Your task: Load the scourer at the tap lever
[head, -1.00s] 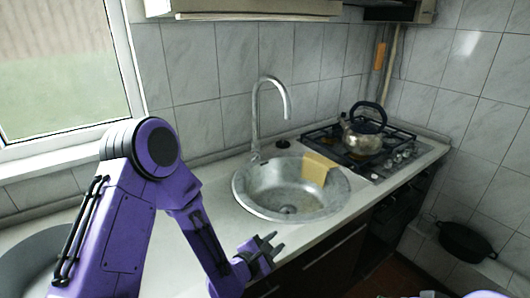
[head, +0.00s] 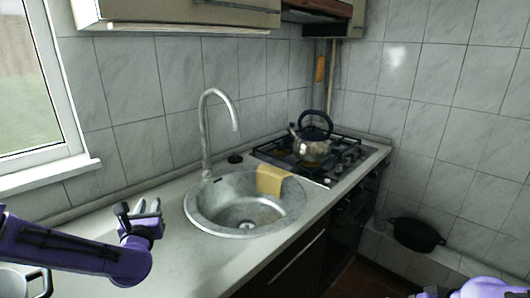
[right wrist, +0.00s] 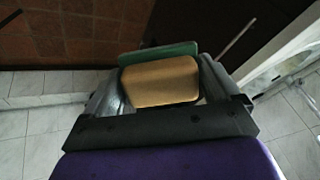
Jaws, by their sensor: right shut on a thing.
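The scourer (right wrist: 160,82) is a yellow-tan block with a green layer, and it sits between the fingers of my right gripper (right wrist: 165,88) in the right wrist view. That gripper is shut on it. In the head view only a little of my right arm shows at the bottom right edge, and the scourer is not visible there. The tap (head: 207,135) rises in a tall curve behind the round metal sink (head: 195,212). Its lever is too small to make out clearly near the base. My left gripper (head: 138,210) is open and empty, left of the sink.
A yellow cloth (head: 271,179) hangs over the sink's back right rim. A kettle (head: 312,147) stands on the gas hob (head: 345,155). A metal pot (head: 12,284) is at the lower left. A black pan (head: 416,234) is at the right.

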